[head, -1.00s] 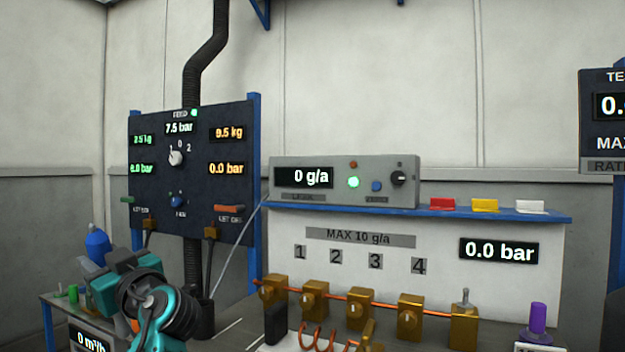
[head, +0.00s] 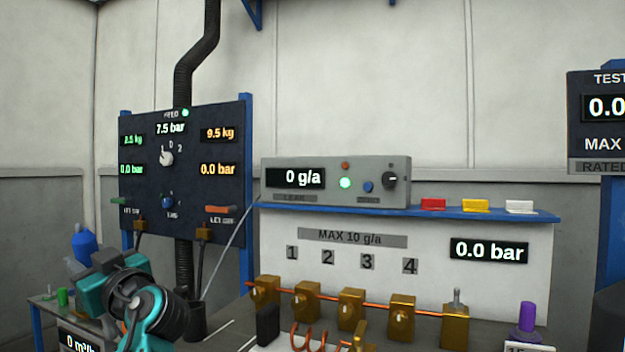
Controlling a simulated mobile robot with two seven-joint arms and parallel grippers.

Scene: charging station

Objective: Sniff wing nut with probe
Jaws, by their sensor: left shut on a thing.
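My left gripper (head: 105,275), at the end of a teal and black arm, is low at the left. It is shut, but my own wrist hides most of what it holds; I take it to be the probe. A thin grey cable (head: 228,250) runs down from the leak detector (head: 336,184) towards that side. The detector reads 0 g/a with a green lamp lit. Several brass fittings (head: 351,309) sit on a copper pipe under numbers 1 to 4. A small brass piece (head: 360,336) at the bottom edge may be the wing nut; I cannot tell. The right gripper is out of view.
A dark gauge panel (head: 188,188) stands behind the left arm, with a black hose (head: 184,80) above. A blue shelf (head: 480,212) holds red, yellow and white blocks. A black block (head: 268,325), a copper coil (head: 308,338) and a purple cylinder (head: 527,316) stand in front.

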